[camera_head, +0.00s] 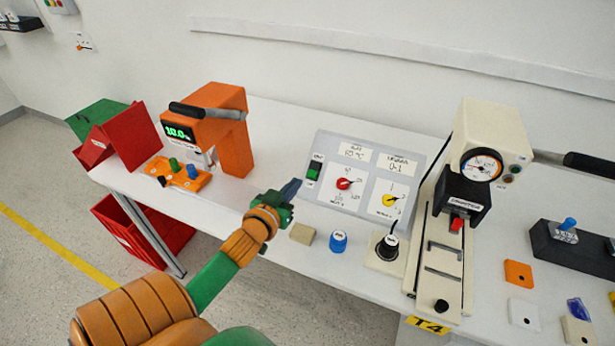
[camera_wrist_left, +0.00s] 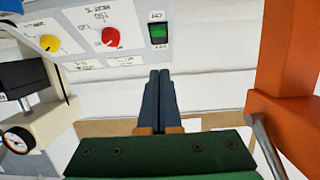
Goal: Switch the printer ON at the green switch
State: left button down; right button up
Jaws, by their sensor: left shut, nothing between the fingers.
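The green switch (camera_head: 314,170) is a small rocker at the left edge of a light grey control panel (camera_head: 420,167). It has a dark part and a bright green part; I cannot read its labels for sure. It also shows in the left wrist view (camera_wrist_left: 158,33). My left gripper (camera_head: 291,188) is shut and empty, its dark blue fingertips just left of and below the switch in the head view. In the left wrist view the closed fingers (camera_wrist_left: 159,73) point toward the switch, with a gap in the picture. My right gripper is not in view.
The panel also carries a red knob (camera_head: 344,184) and a yellow knob (camera_head: 390,200). An orange machine (camera_head: 232,130) with a green display stands left. A cream press with a gauge (camera_head: 481,166) stands right. A blue knob (camera_head: 338,241) and a beige block (camera_head: 302,234) are in front.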

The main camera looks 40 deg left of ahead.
pick_arm(q)
send_near(313, 171)
notch_tip(313, 171, up, 2)
jog(key=w, duration=0.3)
jog(key=w+f, duration=0.1)
jog(key=w+a+f+b, duration=0.1)
jog(key=f, duration=0.1)
jog(key=shift+w+a, duration=0.1)
jog(key=shift+a, duration=0.15)
jog(key=shift+w+f, duration=0.15)
jog(key=shift+f, duration=0.05)
